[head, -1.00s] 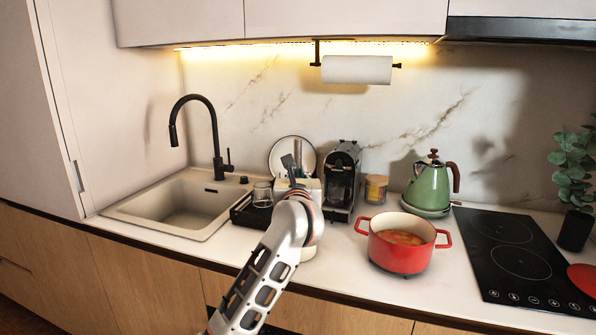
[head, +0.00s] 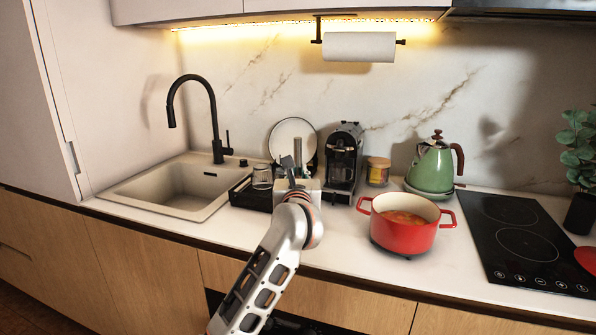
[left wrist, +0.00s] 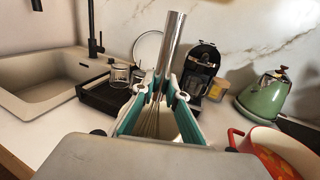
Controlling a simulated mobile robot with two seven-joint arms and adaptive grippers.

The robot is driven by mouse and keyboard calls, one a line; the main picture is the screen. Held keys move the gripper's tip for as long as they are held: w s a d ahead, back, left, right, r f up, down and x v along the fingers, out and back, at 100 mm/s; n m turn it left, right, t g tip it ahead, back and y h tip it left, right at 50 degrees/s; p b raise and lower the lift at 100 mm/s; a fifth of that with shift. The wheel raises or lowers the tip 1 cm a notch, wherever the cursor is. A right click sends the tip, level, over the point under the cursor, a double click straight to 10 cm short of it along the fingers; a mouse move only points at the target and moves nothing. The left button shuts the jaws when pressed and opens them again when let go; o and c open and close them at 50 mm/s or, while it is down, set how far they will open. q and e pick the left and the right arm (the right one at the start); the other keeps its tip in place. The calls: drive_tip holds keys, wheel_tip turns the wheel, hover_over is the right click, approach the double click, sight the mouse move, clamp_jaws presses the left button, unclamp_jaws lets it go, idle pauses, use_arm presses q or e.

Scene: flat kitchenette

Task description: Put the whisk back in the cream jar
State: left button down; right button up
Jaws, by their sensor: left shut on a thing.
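The whisk has a shiny metal handle (left wrist: 171,45) and thin wires that run down between the teal fingers of my left gripper (left wrist: 160,112). The left gripper is shut on the whisk and holds it nearly upright. A cream-white surface, which looks like the cream jar (left wrist: 171,125), shows just behind the wires. I cannot tell whether the wires are inside the jar or in front of it. In the head view my left wrist hides most of the gripper. The whisk handle (head: 298,152) shows above it, beside a pale jar-like shape (head: 312,186). My right gripper is not in view.
A black tray (head: 250,196) with a glass (head: 262,177) stands left, by the sink (head: 176,187). A coffee machine (head: 344,160) and lidded jar (head: 378,172) stand behind. A red pot (head: 402,236) and green kettle (head: 432,167) are right. The front counter is clear.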

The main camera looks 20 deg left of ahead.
use_arm(q)
drive_tip(key=c, duration=1.9)
unclamp_jaws()
drive_tip(key=v, duration=1.2)
